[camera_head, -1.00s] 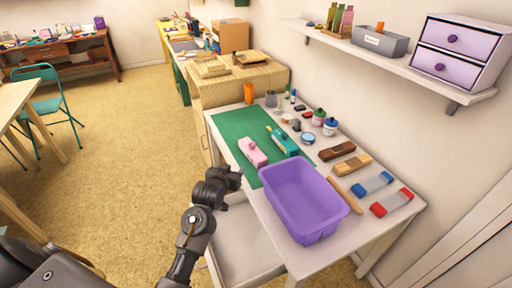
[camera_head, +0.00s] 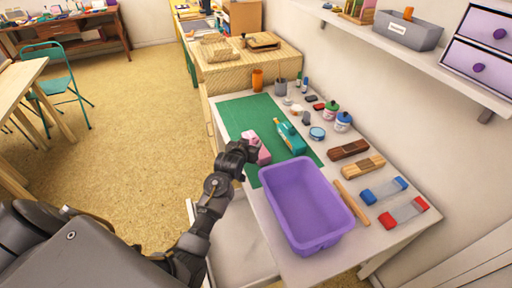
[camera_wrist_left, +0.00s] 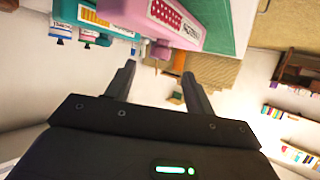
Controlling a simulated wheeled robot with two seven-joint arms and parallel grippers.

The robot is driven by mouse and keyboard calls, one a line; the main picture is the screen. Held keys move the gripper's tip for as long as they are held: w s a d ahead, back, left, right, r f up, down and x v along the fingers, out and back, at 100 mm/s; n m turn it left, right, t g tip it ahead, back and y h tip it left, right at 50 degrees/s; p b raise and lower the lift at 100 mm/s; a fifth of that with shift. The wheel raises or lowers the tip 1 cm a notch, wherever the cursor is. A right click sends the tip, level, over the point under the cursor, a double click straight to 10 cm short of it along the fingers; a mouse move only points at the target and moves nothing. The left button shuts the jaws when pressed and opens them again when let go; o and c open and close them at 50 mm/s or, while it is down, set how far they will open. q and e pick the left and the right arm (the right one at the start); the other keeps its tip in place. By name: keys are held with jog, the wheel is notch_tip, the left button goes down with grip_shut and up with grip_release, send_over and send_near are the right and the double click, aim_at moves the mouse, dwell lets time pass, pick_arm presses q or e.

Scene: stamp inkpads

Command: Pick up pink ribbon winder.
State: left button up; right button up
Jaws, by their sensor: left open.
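The pink ribbon winder (camera_head: 262,152) lies on the green mat (camera_head: 236,115) on the white table. My left gripper (camera_head: 248,148) is at its near left side in the head view and hides part of it. In the left wrist view the pink winder (camera_wrist_left: 150,18) is at the top, beyond the open fingers of my left gripper (camera_wrist_left: 158,82). Nothing is between the fingers. I cannot tell whether they touch the winder. My right gripper is not in view.
A teal winder (camera_head: 291,138) lies just right of the pink one. A purple bin (camera_head: 306,240) stands at the table's front. Stamps, inkpads and jars, including a brown block (camera_head: 348,150), line the right side. A shelf (camera_head: 400,50) hangs above the right side.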

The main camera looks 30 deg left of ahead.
aim_at(255, 139)
pick_arm(q)
jog(key=shift+w+a+f, duration=0.1)
jog(key=shift+w, duration=0.5)
jog(key=shift+p+x, duration=0.4)
jog(key=shift+x, duration=1.8)
jog(key=shift+f, duration=0.1)
grip_shut()
